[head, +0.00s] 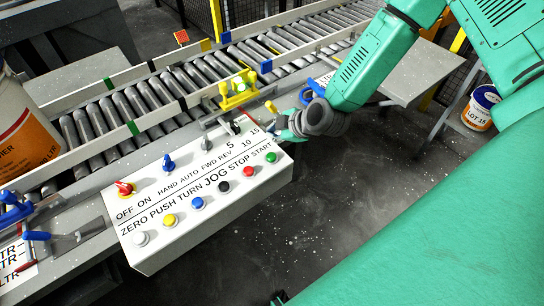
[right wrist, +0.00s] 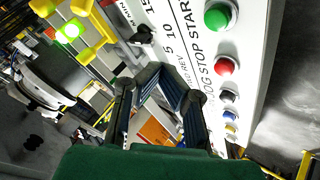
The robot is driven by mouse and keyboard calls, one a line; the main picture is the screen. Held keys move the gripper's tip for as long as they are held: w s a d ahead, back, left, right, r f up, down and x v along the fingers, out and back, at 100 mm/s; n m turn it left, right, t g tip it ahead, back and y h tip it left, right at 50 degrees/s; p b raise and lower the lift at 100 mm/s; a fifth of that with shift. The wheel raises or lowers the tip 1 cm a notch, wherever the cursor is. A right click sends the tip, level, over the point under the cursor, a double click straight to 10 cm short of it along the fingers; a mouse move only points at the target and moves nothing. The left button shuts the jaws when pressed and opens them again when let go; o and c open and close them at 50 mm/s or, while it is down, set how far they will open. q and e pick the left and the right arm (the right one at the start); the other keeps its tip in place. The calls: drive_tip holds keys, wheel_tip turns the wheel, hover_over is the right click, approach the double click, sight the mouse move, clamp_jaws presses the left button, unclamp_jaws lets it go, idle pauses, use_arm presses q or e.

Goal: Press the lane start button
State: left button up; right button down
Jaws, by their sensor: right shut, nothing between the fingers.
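The white control box (head: 205,225) carries a row of push buttons and a row of switches above them. The green button (head: 271,157) under the word START is at its right end. It also shows at the top of the right wrist view (right wrist: 217,15), uncovered. The red STOP button (head: 249,171) is beside it. My right gripper (head: 284,132) is at the box's upper right corner, close to the green button but not visibly touching it. In the right wrist view its dark fingers (right wrist: 165,85) are shut and empty. My left gripper is out of view.
A roller conveyor (head: 150,103) runs behind the box, with a yellow bracket (head: 238,91) on its near rail. A large pail (head: 22,125) stands at the left. Another pail (head: 481,107) is at the far right. Open floor (head: 330,200) lies right of the box.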

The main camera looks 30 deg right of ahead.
sight(271, 156)
drive_tip(key=f+b, duration=0.1)
drive_tip(key=f, duration=0.1)
drive_tip(key=f+b, duration=0.4)
drive_tip(key=f, duration=0.1)
drive_tip(key=shift+a, duration=0.35)
drive_tip(key=shift+f, duration=0.1)
drive_tip(key=shift+d, duration=0.15)
drive_tip(key=shift+d, duration=0.1)
drive_tip(key=shift+a, duration=0.2)
drive_tip(key=shift+d, duration=0.15)
drive_tip(key=shift+f, duration=0.1)
drive_tip(key=shift+f+b, duration=0.25)
drive_tip(key=shift+b, duration=0.15)
